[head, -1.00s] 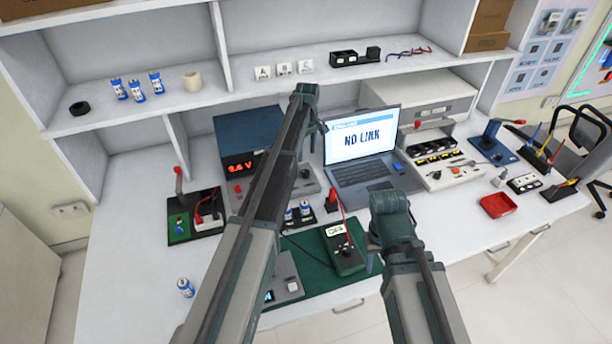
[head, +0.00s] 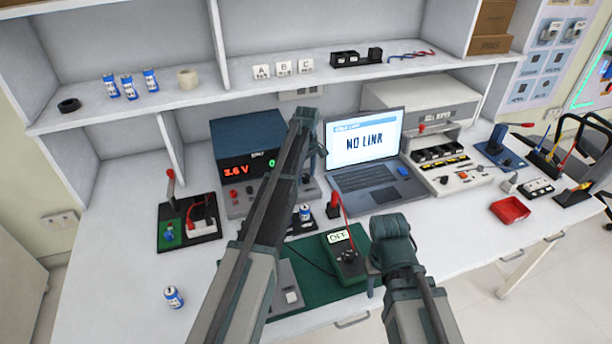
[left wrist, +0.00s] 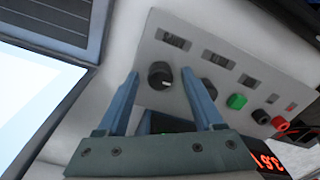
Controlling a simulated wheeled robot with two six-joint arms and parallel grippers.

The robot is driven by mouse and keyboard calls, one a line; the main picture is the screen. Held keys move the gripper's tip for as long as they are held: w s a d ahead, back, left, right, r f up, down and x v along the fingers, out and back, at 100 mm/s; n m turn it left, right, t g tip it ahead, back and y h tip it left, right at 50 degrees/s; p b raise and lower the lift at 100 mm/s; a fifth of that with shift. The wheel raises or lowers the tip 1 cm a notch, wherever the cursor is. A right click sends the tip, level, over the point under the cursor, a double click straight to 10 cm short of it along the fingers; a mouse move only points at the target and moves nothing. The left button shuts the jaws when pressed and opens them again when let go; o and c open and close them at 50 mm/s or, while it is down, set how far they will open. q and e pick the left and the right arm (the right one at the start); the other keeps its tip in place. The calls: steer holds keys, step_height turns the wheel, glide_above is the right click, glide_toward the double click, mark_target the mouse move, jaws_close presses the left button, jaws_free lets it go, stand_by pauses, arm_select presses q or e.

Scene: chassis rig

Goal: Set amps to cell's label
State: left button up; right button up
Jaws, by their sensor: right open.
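The blue power supply (head: 235,140) stands behind my left arm, with a red display that seems to read 3.6 V and a green digit partly covered. In the left wrist view its grey front panel (left wrist: 228,75) shows tilted, with dark knobs, a green button and red and black terminals. My left gripper (left wrist: 160,74) is open, with its fingertips on either side of a black knob (left wrist: 160,76); I cannot tell whether they touch it. A blue-and-white cell (head: 305,213) sits in a dark holder; its label is unreadable. My right gripper (head: 385,262) is mostly hidden beyond its wrist, above the table.
A laptop (head: 362,145) shows "NO LINK". A green multimeter (head: 347,262) with a red lead lies on the green mat (head: 320,287). Another cell (head: 173,297) stands at the front left. A red tray (head: 510,210) is at the right.

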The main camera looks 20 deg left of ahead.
arm_select(q)
jaws_close()
steer(key=shift+m, duration=0.3)
steer(key=m, duration=0.3)
steer(key=shift+m, duration=0.3)
steer(key=m, duration=0.4)
steer(key=shift+s+m, duration=0.1)
steer(key=shift+m, duration=0.2)
steer(key=m, duration=0.4)
steer(key=shift+m, duration=2.4)
